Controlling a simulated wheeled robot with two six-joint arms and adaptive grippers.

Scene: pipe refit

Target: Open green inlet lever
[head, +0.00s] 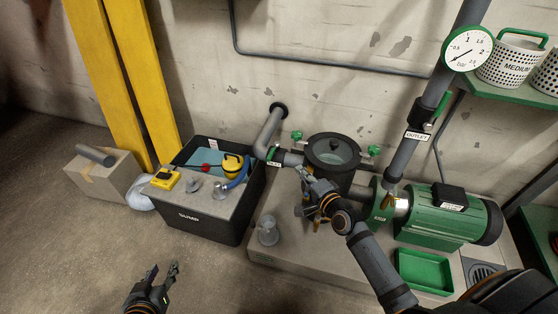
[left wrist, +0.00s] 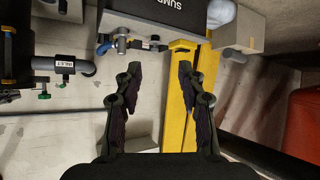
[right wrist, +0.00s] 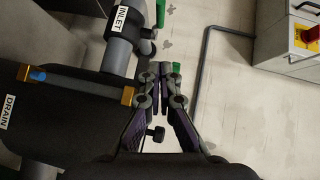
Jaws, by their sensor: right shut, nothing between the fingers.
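The green inlet lever (head: 271,153) is on the grey inlet pipe (head: 267,135), beside the white INLET label (head: 279,156). A green piece that looks like this lever (right wrist: 160,12) shows at the top of the right wrist view, by the INLET label (right wrist: 123,14). My right gripper (head: 305,181) is shut and empty, just right of and below the lever in the head view. Another green piece (right wrist: 176,68) shows close behind its fingertips; I cannot tell whether they touch. My left gripper (head: 163,273) is open and empty above the floor, far from the lever.
The black filter pot (head: 333,155) with green side knobs stands right of the inlet. A dark SUMP bin (head: 214,226) with tools on its lid board stands left. A clear jar (head: 268,232), green tray (head: 425,270) and green motor (head: 445,217) are on the plinth.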

